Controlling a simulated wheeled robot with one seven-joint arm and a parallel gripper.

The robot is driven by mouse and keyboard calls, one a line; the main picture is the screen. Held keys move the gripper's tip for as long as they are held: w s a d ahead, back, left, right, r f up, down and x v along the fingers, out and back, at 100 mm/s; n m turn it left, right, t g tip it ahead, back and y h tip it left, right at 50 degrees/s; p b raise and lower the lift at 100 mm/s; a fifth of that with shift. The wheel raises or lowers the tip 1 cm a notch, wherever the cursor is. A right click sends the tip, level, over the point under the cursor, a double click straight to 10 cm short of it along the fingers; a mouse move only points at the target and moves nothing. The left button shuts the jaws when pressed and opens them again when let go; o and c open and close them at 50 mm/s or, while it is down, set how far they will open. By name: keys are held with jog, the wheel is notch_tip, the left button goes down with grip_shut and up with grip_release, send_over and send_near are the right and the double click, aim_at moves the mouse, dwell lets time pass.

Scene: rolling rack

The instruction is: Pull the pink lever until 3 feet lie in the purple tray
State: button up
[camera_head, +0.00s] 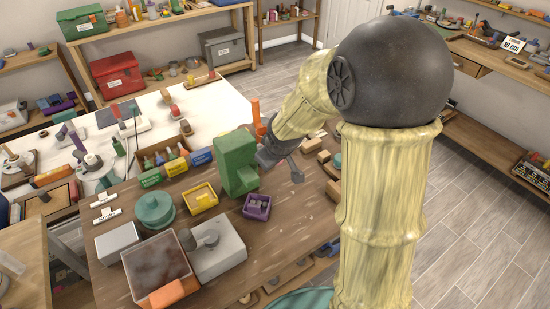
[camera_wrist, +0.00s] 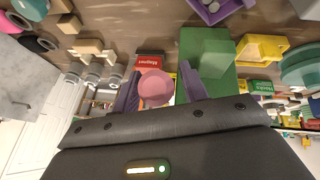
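A green dispenser block (camera_head: 236,163) stands on the wooden workbench; in the wrist view it (camera_wrist: 222,75) is just beyond the right finger. The pink lever's round knob (camera_wrist: 155,88) shows between my gripper's two purple-grey fingers (camera_wrist: 160,80), with a visible gap on each side. My gripper is open around the knob. In the head view my gripper (camera_head: 268,153) is at the dispenser's right side, and the lever is hidden. The purple tray (camera_head: 257,215) sits in front of the dispenser. It holds a few small grey pieces; I cannot tell their exact number.
A yellow tray (camera_head: 200,197) stands left of the purple tray. A teal round container (camera_head: 155,210), a grey box (camera_head: 218,252) and a brown-filled bin (camera_head: 158,268) occupy the left front. Labelled boxes (camera_head: 176,165) stand behind. Wooden blocks (camera_wrist: 88,47) lie beside the dispenser.

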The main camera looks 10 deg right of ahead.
jog(key=shift+o, duration=0.2)
jog(key=p+v, duration=0.3)
jog(key=v, duration=1.4)
jog(key=shift+s+a+r, duration=0.1)
jog(key=shift+s, duration=0.05)
jog(key=s+d+f+m+g, duration=0.3)
jog(key=s+f+m, duration=0.3)
jog(key=f, duration=0.7)
jog(key=shift+s, duration=1.15)
